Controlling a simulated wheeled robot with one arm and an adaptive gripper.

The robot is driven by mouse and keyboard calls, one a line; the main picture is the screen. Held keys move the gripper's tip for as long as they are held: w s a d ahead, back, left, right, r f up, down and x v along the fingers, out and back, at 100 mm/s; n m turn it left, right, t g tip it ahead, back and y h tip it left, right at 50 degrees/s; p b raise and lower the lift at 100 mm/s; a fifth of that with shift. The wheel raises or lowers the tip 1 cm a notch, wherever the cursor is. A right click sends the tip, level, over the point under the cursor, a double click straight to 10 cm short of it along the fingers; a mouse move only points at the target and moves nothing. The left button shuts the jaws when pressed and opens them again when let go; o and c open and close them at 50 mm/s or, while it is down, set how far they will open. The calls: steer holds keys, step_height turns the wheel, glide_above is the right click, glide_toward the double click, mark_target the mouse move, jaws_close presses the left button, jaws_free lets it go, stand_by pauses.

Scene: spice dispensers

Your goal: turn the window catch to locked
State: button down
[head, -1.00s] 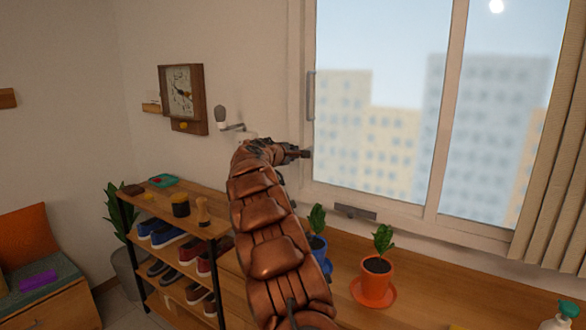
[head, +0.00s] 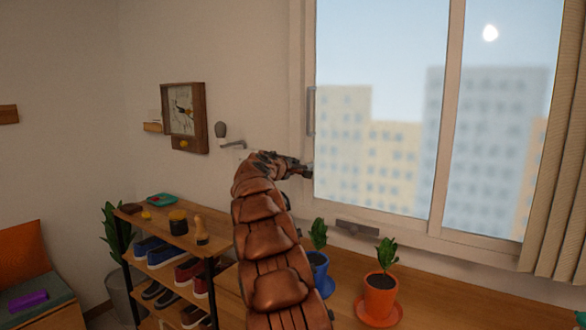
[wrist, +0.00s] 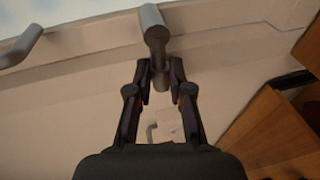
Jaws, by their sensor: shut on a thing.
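The window catch (wrist: 155,30) is a grey rounded lever on the pale window frame, at the top middle of the wrist view. My gripper (wrist: 160,75) is shut on the catch, with one dark fingertip on each side of its grey stem. In the head view my gripper (head: 305,169) is at the lower left side of the window frame (head: 302,60) and hides most of the catch. I cannot tell the catch's exact angle there.
A grey pull handle (head: 311,110) is on the frame above my gripper. A grey fitting (head: 357,228) sits on the lower frame. Potted plants (head: 380,285) stand on the wooden top below. A shoe shelf (head: 165,235) and a wall lever (head: 222,135) are to the left.

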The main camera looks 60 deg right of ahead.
steer(key=c, duration=1.1)
jaws_free()
steer(key=shift+r, duration=0.15)
steer(key=shift+v, duration=6)
